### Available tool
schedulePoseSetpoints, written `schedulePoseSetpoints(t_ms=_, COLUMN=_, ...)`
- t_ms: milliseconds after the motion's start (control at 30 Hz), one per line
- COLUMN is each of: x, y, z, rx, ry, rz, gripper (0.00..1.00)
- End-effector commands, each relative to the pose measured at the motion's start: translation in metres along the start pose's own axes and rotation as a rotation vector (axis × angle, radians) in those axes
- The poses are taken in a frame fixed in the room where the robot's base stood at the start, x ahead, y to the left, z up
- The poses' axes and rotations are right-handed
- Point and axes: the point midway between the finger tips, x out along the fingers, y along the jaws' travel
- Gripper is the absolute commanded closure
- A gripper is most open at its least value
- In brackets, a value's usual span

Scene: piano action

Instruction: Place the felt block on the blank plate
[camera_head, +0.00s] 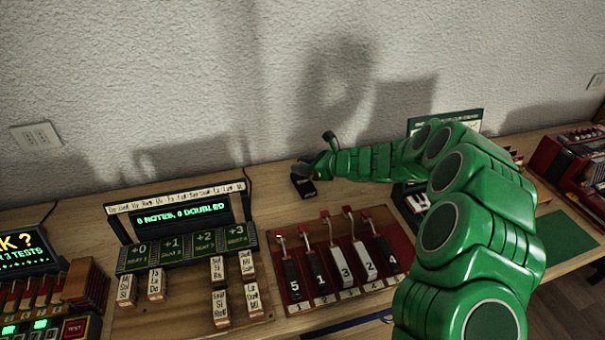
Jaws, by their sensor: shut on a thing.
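My gripper (308,172) is at the end of my green arm, above the back of the wooden bench, left of the arm's wrist. It is shut on a small dark block (303,187), which I take to be the felt block. The jaws are dark and small, so the line between them and the block is hard to see. I cannot tell whether the block touches the bench. I cannot pick out the blank plate with certainty; a plain green plate or mat (565,240) lies at the right, beyond my arm.
In front of my gripper is a red base (330,291) with upright hammers and numbered keys. At left stand a lit display (185,217) and several labelled tiles (252,300). A green-headed sign (466,122) and a red machine (578,165) are at right. My arm covers part of the bench.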

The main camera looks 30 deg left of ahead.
Motion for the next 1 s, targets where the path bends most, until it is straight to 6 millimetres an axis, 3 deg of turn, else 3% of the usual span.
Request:
schedulePoseSetpoints(t_ms=167, x=0.005, y=-0.003, z=-0.004, rx=-0.001, ry=0.000, rz=0.000, gripper=0.98)
schedulePoseSetpoints(t_ms=400, x=0.015, y=-0.003, z=-0.031, rx=0.001, ry=0.001, rz=0.001, gripper=0.98)
schedulePoseSetpoints(t_ms=800, x=0.017, y=-0.003, z=-0.034, rx=0.000, ry=0.001, rz=0.000, gripper=0.98)
schedulePoseSetpoints(t_ms=833, x=0.017, y=-0.003, z=-0.034, rx=0.000, ry=0.000, rz=0.000, gripper=0.68)
schedulePoseSetpoints(t_ms=1000, x=0.017, y=-0.003, z=-0.034, rx=0.000, ry=0.000, rz=0.000, gripper=0.44)
